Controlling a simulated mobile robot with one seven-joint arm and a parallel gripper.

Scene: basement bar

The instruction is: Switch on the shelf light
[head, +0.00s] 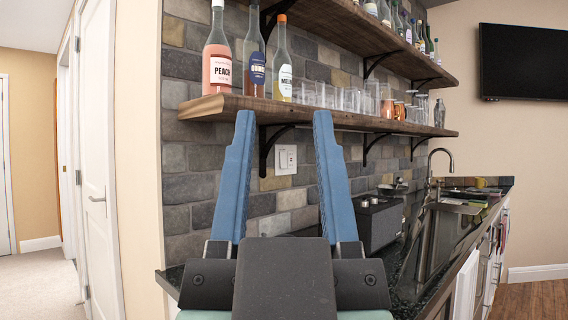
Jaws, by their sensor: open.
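My gripper (283,128) is in the foreground of the head view, its two blue fingers spread wide apart and pointing up, with nothing between them. A white wall switch plate (286,158) is on the stone-tiled wall between the fingers, below the lower wooden shelf (222,107). A dark bracket stands just left of the plate. The plate is farther back than my gripper, apart from it. Whether the switch is up or down is too small to tell. No lamp on the shelf can be made out.
Bottles labelled peach (218,62), quince and melon, and several glasses, stand on the lower shelf. A dark counter (405,285) holds a black box-shaped appliance (380,224), a tap (440,158) and a sink. A white door (97,160) is at left, a television at upper right.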

